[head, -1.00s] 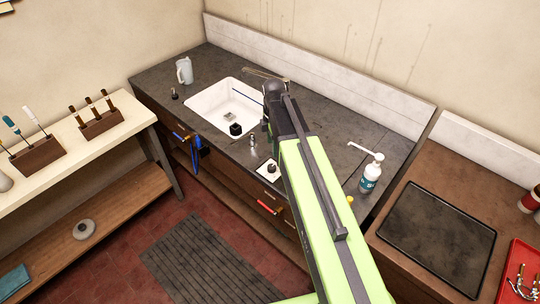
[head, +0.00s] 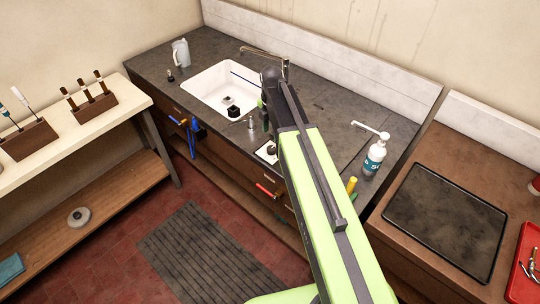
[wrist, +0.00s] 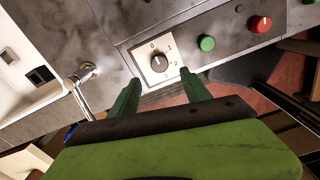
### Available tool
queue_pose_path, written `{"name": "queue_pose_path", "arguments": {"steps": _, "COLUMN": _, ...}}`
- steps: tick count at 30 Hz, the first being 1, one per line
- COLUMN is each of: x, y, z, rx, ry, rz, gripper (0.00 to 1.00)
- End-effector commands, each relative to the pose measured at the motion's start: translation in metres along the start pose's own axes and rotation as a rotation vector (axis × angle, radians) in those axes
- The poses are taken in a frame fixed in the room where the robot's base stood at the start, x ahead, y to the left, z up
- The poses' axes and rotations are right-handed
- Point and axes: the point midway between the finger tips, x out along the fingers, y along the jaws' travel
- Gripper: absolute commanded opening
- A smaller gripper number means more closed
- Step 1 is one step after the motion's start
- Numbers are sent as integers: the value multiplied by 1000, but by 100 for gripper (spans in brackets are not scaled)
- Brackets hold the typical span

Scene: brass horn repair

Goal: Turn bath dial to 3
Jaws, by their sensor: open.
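The bath dial is a black round knob (wrist: 159,63) on a white square plate (wrist: 148,50) marked 0, 1 and 2. Any 3 is not visible. The knob's pointer is too small to read surely. In the head view the dial (head: 271,149) sits at the counter's front edge, just left of my arm. My gripper (wrist: 160,82) is open and empty in the wrist view. Its two green fingers are spread on either side of the plate's near edge, and the knob shows beyond and between their tips. I cannot tell how high they are above it.
A metal spout (wrist: 82,92) stands left of the dial in the wrist view. A green button (wrist: 207,43) and a red button (wrist: 260,24) lie right. The white sink (head: 220,90) is behind left; a pump bottle (head: 374,157) stands right of my arm.

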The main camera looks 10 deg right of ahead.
Motion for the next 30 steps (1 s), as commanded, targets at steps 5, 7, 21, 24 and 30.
{"name": "queue_pose_path", "arguments": {"steps": 5, "x": 48, "y": 0, "z": 0, "rx": 0, "ry": 0, "rz": 0, "gripper": 56}}
{"name": "queue_pose_path", "arguments": {"steps": 7, "x": 62, "y": 0, "z": 0, "rx": 0, "ry": 0, "rz": 0, "gripper": 56}}
{"name": "queue_pose_path", "arguments": {"steps": 21, "x": 87, "y": 0, "z": -1, "rx": -1, "ry": 0, "rz": 0, "gripper": 56}}
{"name": "queue_pose_path", "arguments": {"steps": 24, "x": 86, "y": 0, "z": -1, "rx": -1, "ry": 0, "rz": 0, "gripper": 48}}
{"name": "queue_pose_path", "arguments": {"steps": 30, "x": 87, "y": 0, "z": -1, "rx": -2, "ry": 0, "rz": 0, "gripper": 22}}
